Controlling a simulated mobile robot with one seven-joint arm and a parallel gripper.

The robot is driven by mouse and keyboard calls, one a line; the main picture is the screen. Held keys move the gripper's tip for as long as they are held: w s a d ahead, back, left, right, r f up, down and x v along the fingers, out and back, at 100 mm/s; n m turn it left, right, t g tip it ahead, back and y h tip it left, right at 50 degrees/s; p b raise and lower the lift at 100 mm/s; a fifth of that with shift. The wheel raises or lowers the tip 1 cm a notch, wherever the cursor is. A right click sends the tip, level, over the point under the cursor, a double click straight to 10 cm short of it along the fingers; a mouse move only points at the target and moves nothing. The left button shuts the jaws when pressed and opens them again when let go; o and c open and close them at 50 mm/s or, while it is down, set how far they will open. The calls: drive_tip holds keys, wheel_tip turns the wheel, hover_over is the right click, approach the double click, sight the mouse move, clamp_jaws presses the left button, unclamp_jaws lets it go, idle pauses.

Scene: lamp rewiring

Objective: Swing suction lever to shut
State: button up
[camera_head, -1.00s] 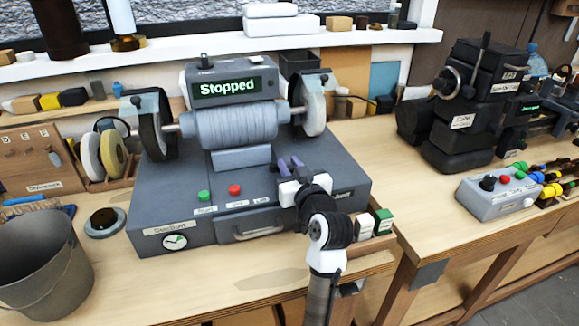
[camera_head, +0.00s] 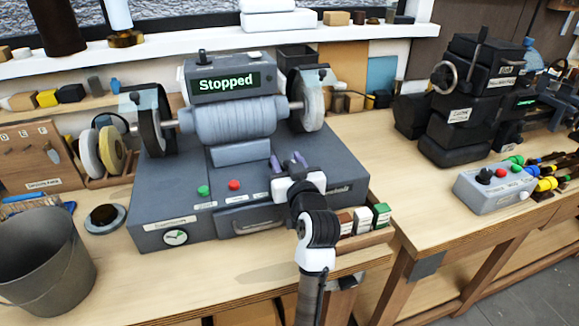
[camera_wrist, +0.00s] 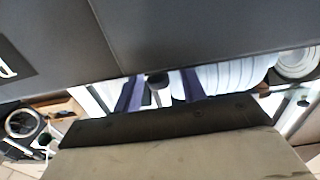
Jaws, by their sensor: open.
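The grey grinding machine (camera_head: 150,205) stands on the bench with its display reading "Stopped". My gripper (camera_head: 290,160) is over the right part of its base, with two purple fingers pointing towards the back. The fingers are apart and nothing is clasped. In the wrist view, a dark round knob on a short stalk (camera_wrist: 157,80) shows between the fingers (camera_wrist: 160,98), apparently the suction lever; contact cannot be told. In the head view I cannot make out the lever, and my gripper covers part of that area.
Green (camera_head: 203,190) and red (camera_head: 234,185) buttons sit left of my gripper. Small boxes in a wooden tray (camera_head: 372,238) stand close at the right of the base. A metal bucket (camera_head: 45,265) is at the front left. The front bench strip is mostly clear.

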drive_tip(key=p+v, duration=0.6)
drive_tip(key=v, duration=0.7)
drive_tip(key=shift+s, duration=0.35)
drive_tip(key=shift+d, duration=0.1)
drive_tip(key=shift+c, duration=0.4)
